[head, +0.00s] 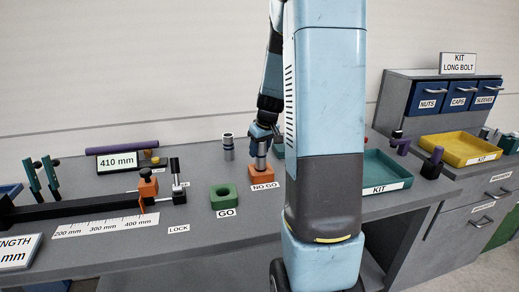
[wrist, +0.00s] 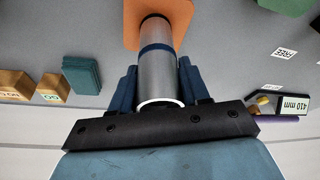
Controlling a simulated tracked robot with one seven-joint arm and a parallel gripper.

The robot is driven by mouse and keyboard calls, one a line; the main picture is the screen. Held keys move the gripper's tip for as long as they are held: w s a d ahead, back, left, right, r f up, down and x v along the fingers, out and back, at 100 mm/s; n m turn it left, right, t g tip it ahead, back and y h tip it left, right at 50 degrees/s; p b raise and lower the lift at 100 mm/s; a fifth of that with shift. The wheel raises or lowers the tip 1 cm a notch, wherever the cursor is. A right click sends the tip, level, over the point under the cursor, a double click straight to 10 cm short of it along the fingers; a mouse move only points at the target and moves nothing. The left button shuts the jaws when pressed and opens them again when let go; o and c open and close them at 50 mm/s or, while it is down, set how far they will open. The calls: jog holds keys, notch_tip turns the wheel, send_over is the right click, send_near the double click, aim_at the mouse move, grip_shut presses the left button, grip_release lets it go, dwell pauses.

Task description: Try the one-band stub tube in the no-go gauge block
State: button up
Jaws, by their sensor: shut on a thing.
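My gripper (head: 262,136) is shut on the one-band stub tube (wrist: 158,60), a silver tube with one dark blue band. The tube is upright in the head view (head: 261,155), its lower end at the top of the orange no-go gauge block (head: 263,183). The orange block also shows in the wrist view (wrist: 182,25), at the tube's far end. I cannot tell whether the tube's end is inside the block's hole or only resting at its mouth. The green go gauge block (head: 223,196) stands to the left, its hole empty.
Another silver tube (head: 228,148) with dark banding stands left of my gripper. A green kit tray (head: 388,186) lies to the right, a yellow kit tray (head: 460,150) beyond it. A length gauge with a scale (head: 105,226) and a 410 mm display (head: 117,162) occupy the left.

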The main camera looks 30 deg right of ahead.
jog(key=shift+f, duration=0.45)
dwell(1.1)
jog(key=shift+r, duration=0.7)
dwell(0.4)
jog(key=shift+r, duration=2.95)
